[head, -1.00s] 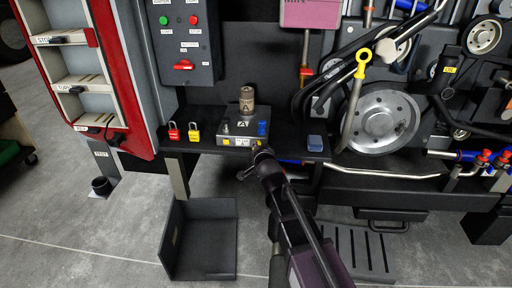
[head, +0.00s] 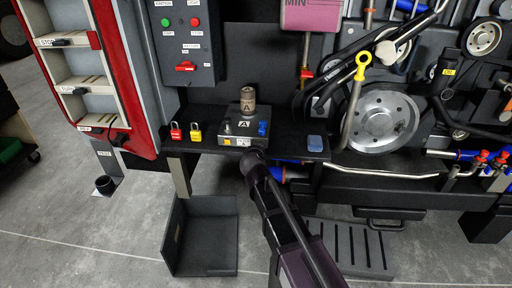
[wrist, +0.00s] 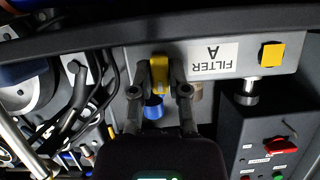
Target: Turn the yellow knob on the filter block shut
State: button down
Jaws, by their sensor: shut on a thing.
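The filter block (head: 234,131) sits on the black shelf, with a brown-topped canister marked A (head: 248,100) on it. In the wrist view its front shows an upside-down FILTER A label (wrist: 214,60). One yellow knob (wrist: 160,73) is between the fingers of my gripper (wrist: 160,76), which is shut on it. A second yellow knob (wrist: 271,55) is at the right of the label and free; it also shows in the head view (head: 227,142). In the head view my gripper (head: 252,156) is at the block's front right and hides the held knob.
A blue fitting (wrist: 153,108) is close by the fingers. A red padlock (head: 175,131) and a yellow padlock (head: 195,131) are left of the block. A blue-grey box (head: 315,143) is to the right. A switch panel (head: 186,45) stands behind. A black open bin (head: 205,250) is below.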

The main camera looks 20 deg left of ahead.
jog(key=shift+n+h, duration=0.3)
jog(key=c, duration=0.9)
grip_release()
jog(key=shift+r, duration=0.1)
